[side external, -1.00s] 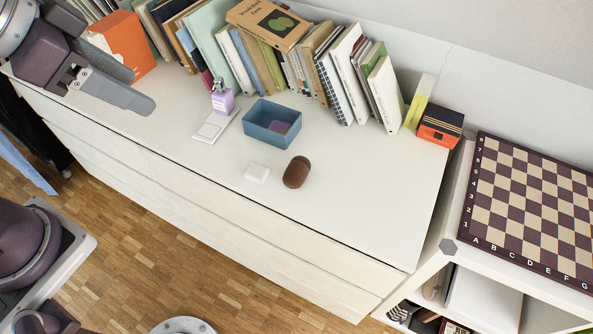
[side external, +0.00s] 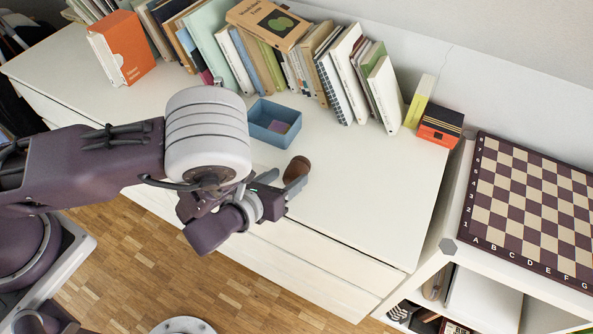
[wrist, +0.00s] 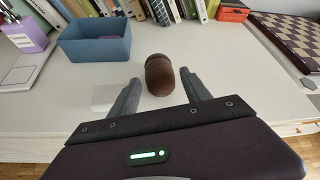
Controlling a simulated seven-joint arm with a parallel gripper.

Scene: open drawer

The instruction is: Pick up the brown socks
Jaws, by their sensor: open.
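The brown socks (side external: 297,170) are a rolled brown bundle on the white dresser top, right of centre in the side view and partly hidden by my gripper. In the wrist view the socks (wrist: 159,75) lie just beyond and between my fingertips. My gripper (side external: 279,182) is open, its fingers pointing toward the bundle. In the wrist view, one finger of my gripper (wrist: 160,84) is on each side of the socks' near end, with a gap to each. Nothing is held.
A blue open box (side external: 273,122) stands behind the socks. A white block (wrist: 104,96) lies by my left finger in the wrist view. A row of books (side external: 285,60) lines the wall. The dresser top (side external: 370,190) is clear to the right.

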